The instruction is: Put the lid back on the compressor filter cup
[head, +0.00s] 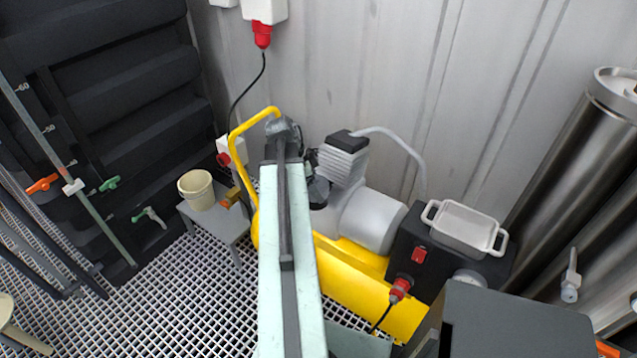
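The compressor (362,215) is a grey motor and finned head on a yellow tank, right of centre. A small dark round part (319,192) on the left of the finned head may be the filter cup; my arm partly covers that area. I cannot make out a separate lid. My arm reaches from the bottom centre up past the compressor's left side. My gripper (283,128) is at its far end, beside the yellow handle bar, small and seen from behind. Its fingers are not clear, so I cannot tell if it holds anything.
A cream bucket (196,189) and a small orange-brown item (231,198) are on a low grey stand (228,225) at left. A white two-handled dish (465,227) sits on a black box. Steel cylinders (575,140) stand at right. Grating floor (185,290) is open at lower left.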

